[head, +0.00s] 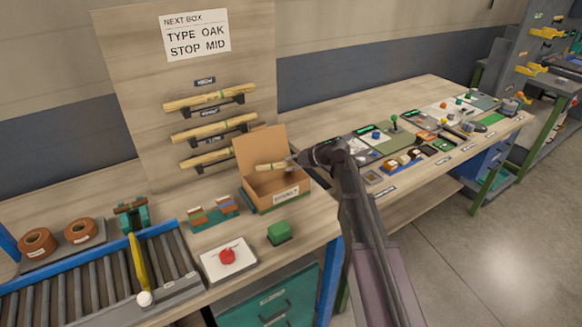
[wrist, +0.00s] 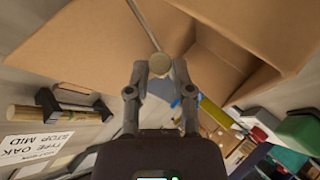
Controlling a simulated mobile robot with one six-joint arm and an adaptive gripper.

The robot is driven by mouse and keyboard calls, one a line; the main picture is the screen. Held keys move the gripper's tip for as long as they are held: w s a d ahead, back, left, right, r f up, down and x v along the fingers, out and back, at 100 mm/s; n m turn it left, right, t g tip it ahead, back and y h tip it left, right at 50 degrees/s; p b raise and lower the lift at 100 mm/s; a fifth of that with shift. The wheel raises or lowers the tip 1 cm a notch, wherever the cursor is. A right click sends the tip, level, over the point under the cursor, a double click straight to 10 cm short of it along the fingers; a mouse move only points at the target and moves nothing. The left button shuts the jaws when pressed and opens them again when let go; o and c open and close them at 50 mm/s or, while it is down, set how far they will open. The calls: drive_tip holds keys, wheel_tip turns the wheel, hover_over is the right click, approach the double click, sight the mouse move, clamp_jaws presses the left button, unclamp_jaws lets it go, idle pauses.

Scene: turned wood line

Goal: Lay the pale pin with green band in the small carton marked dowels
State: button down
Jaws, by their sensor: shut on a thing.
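My gripper (head: 292,161) is shut on a pale wooden pin (head: 268,167), held roughly level at the open carton. The pin's round end (wrist: 159,66) shows between my fingertips (wrist: 159,78) in the wrist view; I cannot make out a green band on it. The small brown carton (head: 283,195) stands open on the near bench, its back flap raised and a label on its front too small to read surely. In the wrist view the carton's cardboard (wrist: 80,40) fills the top. I cannot tell whether the pin touches the carton.
Several pale pins (head: 208,97) rest on wall brackets under a sign (head: 196,35) reading "TYPE OAK STOP MID". A roller conveyor (head: 90,275), a red button on a white plate (head: 215,268) and a green block (head: 279,233) lie in front. A cluttered bench (head: 425,95) extends right.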

drive_tip(key=shift+f+b, duration=0.6)
drive_tip(key=shift+f, duration=0.05)
drive_tip(key=shift+c, duration=2.4)
unclamp_jaws()
drive_tip(key=shift+r, duration=0.2)
drive_tip(key=p+v, duration=0.7)
drive_tip(key=v, duration=0.5)
drive_tip(key=shift+r, duration=0.55)
drive_tip(key=shift+s, duration=0.15)
